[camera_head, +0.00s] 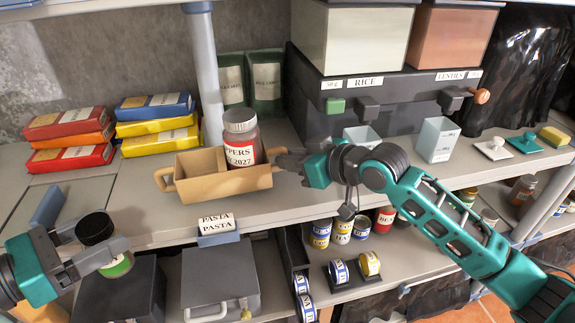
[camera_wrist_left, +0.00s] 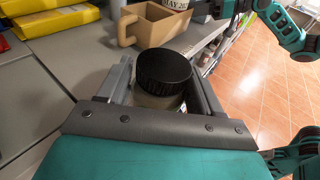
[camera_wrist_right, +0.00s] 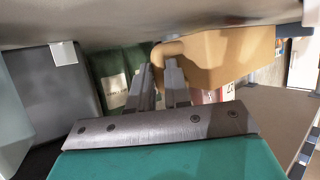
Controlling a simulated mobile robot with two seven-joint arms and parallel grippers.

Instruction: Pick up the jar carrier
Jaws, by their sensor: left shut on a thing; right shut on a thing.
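The jar carrier (camera_head: 215,187) is a tan two-part box with a loop handle at each end. It is on the shelf, and a jar labelled PEPPERS (camera_head: 240,140) stands in its right compartment; the left compartment looks empty. My right gripper (camera_head: 283,163) is shut on the carrier's right handle; the right wrist view shows the fingers (camera_wrist_right: 160,85) at the tan handle (camera_wrist_right: 170,50). My left gripper (camera_head: 97,250) is shut on a black-lidded jar (camera_head: 95,228) in front of the shelf, apart from the carrier. In the left wrist view, the carrier (camera_wrist_left: 150,28) is beyond this jar (camera_wrist_left: 163,75).
Stacked red, orange, yellow and blue packets (camera_head: 155,120) lie to the left on the shelf. A blue-grey post (camera_head: 206,75) and green bags (camera_head: 265,80) stand behind the carrier. A PASTA sign (camera_head: 216,223) is at the shelf's front edge. Cups (camera_head: 437,140) stand to the right.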

